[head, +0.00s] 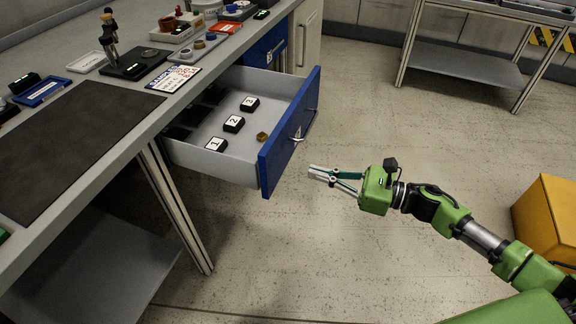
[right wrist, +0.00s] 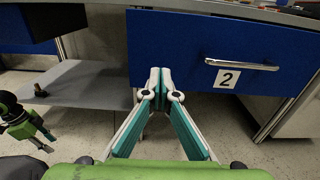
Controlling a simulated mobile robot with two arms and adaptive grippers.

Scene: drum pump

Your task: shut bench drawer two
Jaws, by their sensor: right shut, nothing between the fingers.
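Bench drawer two, with its blue front (head: 290,130), is pulled well out of the bench in the head view. The right wrist view shows the front (right wrist: 175,50) with a "2" label (right wrist: 228,78) and a metal bar handle (right wrist: 242,65). My right gripper (head: 312,172) is shut and empty, just outside the drawer front; the fingertips (right wrist: 160,70) overlap the front's lower left part in the wrist view. I cannot tell whether they touch it. My left gripper (right wrist: 42,138) shows at the wrist view's left edge, its opening unclear.
The drawer holds black blocks numbered 1 (head: 216,145), 2 (head: 234,123) and 3 (head: 250,104), and a small brass piece (head: 262,136). The bench top (head: 120,125) carries a dark mat (head: 70,140) and several small items. A yellow box (head: 548,215) stands at right. The floor between is clear.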

